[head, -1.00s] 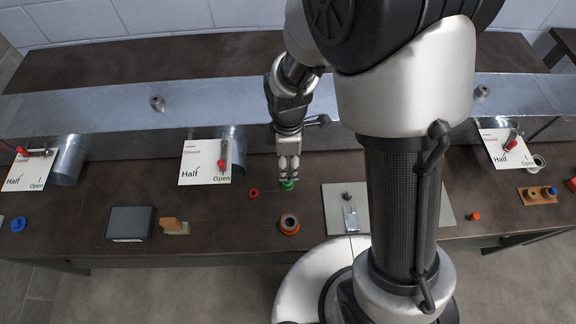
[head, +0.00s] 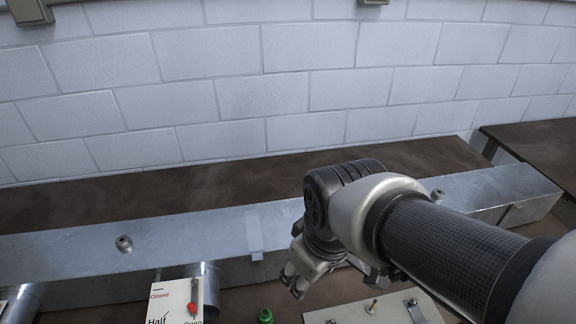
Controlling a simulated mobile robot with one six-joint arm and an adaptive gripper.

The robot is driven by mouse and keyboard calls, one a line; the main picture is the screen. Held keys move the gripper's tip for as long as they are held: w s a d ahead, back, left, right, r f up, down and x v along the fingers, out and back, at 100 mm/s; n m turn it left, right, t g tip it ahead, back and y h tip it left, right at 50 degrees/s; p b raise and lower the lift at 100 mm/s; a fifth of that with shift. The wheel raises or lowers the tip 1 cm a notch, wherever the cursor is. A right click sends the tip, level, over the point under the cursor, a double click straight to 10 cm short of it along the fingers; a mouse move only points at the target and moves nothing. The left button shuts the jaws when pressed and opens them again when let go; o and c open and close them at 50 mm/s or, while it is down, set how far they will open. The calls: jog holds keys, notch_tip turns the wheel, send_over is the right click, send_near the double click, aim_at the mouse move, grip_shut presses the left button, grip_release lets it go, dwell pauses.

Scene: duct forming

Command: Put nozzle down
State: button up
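A green nozzle (head: 265,316) stands on the brown bench at the bottom edge of the head view, its lower part close to the frame edge. My gripper (head: 292,283) is up and to the right of it, in front of the duct. Its fingers look apart with nothing between them, and it does not touch the nozzle.
A long sheet-metal duct (head: 70,255) runs along the bench, with small round fittings on top. A white damper card (head: 172,302) with a red-handled lever is at lower left. A pale plate (head: 390,312) with small parts lies at lower right. A block wall stands behind.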

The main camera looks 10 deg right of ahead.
jog(key=s+d+r+m+t, duration=0.1)
jog(key=s+d+r+m, duration=0.1)
jog(key=s+m, duration=0.3)
jog(key=shift+s+d+r+m+t, duration=0.3)
jog(key=shift+s+r, duration=0.5)
jog(key=shift+r, duration=0.05)
dwell(0.5)
